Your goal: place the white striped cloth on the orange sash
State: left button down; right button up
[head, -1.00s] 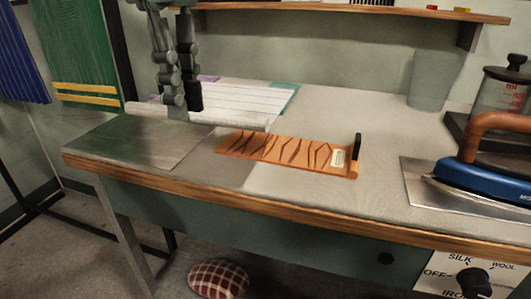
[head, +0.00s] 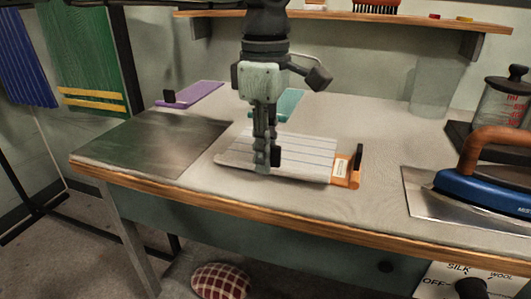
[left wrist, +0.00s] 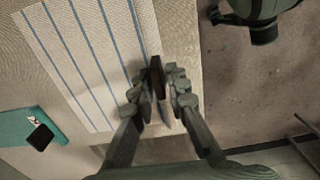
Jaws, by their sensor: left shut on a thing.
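The white cloth with thin blue-grey stripes (head: 305,160) is spread flat over most of the orange sash (head: 349,171). Only the sash's right end, with a pale label and a dark upright tab, shows. I cannot tell whether the cloth rests on the sash or hangs just above it. My left gripper (head: 266,160) points down and is shut on the cloth's near edge, left of its middle. In the left wrist view the striped cloth (left wrist: 95,60) reaches the fingertips (left wrist: 160,95). My right gripper is not in view.
A purple sash (head: 195,94) and a teal sash (head: 290,104) lie at the back of the table. A dark metal plate (head: 150,146) covers the left end. A blue iron (head: 490,185) stands at the right. Clear tabletop lies between the cloth and iron.

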pick_arm(q)
jog(key=shift+f, duration=0.35)
jog(key=shift+f, duration=0.15)
jog(key=c, duration=1.5)
grip_release()
notch_tip(320, 180, up, 12)
jog(key=shift+r, duration=0.2)
